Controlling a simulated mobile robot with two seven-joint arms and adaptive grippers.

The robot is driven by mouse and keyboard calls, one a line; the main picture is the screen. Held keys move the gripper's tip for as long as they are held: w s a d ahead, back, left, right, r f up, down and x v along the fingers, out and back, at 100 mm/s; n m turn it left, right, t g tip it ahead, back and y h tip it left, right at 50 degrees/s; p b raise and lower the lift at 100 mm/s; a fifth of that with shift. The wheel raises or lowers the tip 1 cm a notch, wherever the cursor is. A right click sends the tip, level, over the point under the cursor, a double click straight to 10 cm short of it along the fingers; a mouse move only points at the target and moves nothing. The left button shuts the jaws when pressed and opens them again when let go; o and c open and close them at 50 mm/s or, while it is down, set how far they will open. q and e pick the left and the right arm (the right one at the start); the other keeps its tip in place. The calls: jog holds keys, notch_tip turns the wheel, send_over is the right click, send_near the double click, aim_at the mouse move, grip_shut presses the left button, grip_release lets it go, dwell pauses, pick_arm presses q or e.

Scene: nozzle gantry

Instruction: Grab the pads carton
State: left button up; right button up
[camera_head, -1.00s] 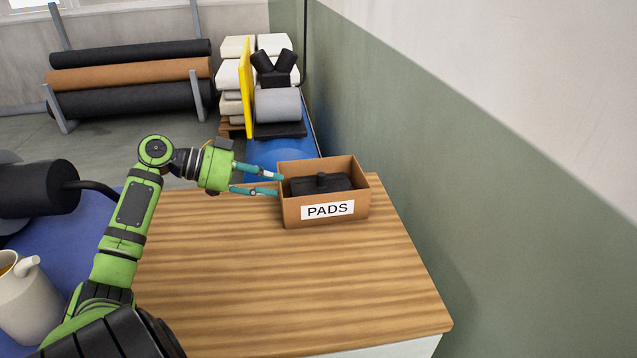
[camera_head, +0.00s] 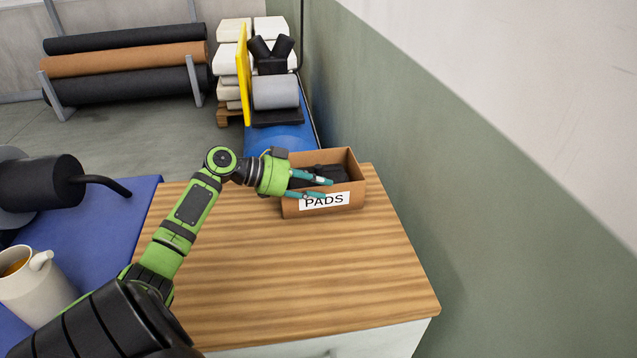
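The pads carton (camera_head: 357,192) is an open-topped brown box with a white label reading PADS, standing near the far right corner of the wooden tabletop (camera_head: 290,270). Dark items (camera_head: 333,172) lie inside it. My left gripper (camera_head: 328,188) reaches in from the left at the carton. Its two teal fingers are spread apart, one over the carton's opening and one along the front side by the label. The front wall appears to lie between them; I cannot tell whether they touch it. My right gripper is not in view.
A wall (camera_head: 450,180) runs close along the table's right side. A blue surface (camera_head: 85,230) on the left holds a white jug (camera_head: 38,287) and a black cylinder (camera_head: 42,184). Rolls (camera_head: 125,63) rest on a rack behind. The front of the tabletop is clear.

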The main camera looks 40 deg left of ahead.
pick_arm(q)
jog(key=shift+s, duration=0.1)
grip_shut()
jog(key=shift+a+r, duration=0.1)
jog(key=shift+r, duration=0.1)
